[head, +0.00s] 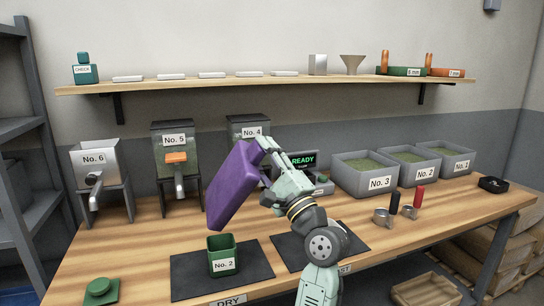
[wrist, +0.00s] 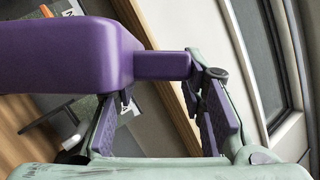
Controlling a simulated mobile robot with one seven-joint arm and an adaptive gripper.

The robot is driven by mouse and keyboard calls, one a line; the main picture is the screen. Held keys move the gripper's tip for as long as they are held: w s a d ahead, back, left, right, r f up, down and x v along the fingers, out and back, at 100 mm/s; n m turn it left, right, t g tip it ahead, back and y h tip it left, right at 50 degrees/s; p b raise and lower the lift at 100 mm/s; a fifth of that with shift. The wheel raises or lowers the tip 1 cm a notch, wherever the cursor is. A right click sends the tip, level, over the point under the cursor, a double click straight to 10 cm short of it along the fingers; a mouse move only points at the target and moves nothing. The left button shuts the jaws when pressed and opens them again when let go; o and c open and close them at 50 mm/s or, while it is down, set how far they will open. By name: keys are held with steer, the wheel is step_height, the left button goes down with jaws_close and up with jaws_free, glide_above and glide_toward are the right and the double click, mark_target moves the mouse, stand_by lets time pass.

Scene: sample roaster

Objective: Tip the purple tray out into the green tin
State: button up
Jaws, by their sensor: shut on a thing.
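The purple tray (head: 232,184) is held up by my gripper (head: 268,158) above the bench, steeply tilted with its lower end down to the left. Its inside is turned away, so I cannot tell what it holds. In the wrist view the tray (wrist: 60,55) fills the upper left, and its handle runs between the fingers of my gripper (wrist: 165,110). The green tin (head: 222,256), labelled No. 2, stands upright and open on a dark mat, just below the tray's low end and apart from it. The tin's inside is mostly dark.
A green lid (head: 100,290) lies at the bench's front left. A second dark mat (head: 345,242) is right of the tin, partly behind my arm. Hoppers and a READY display (head: 303,160) stand behind. Grey bins (head: 366,178) and small cups (head: 382,216) are to the right.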

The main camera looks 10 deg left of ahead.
steer(key=s+a+r+n+g+b, duration=0.1)
steer(key=s+a+n+g, duration=0.3)
steer(key=s+a+n, duration=0.3)
steer(key=s+a+n+g+b, duration=0.1)
steer(key=s+a+n+g, duration=0.4)
steer(key=a+n, duration=0.4)
steer(key=s+a+f+n+h+b, duration=0.3)
steer(key=a+f+n, duration=0.1)
steer(key=f, duration=0.4)
steer(key=s+a+f+n+h+b, duration=0.3)
steer(key=a+f+n, duration=0.1)
steer(key=f, duration=0.4)
steer(key=shift+s+a+f+h, duration=0.2)
steer(key=shift+s+a+h, duration=0.15)
steer(key=shift+a, duration=0.15)
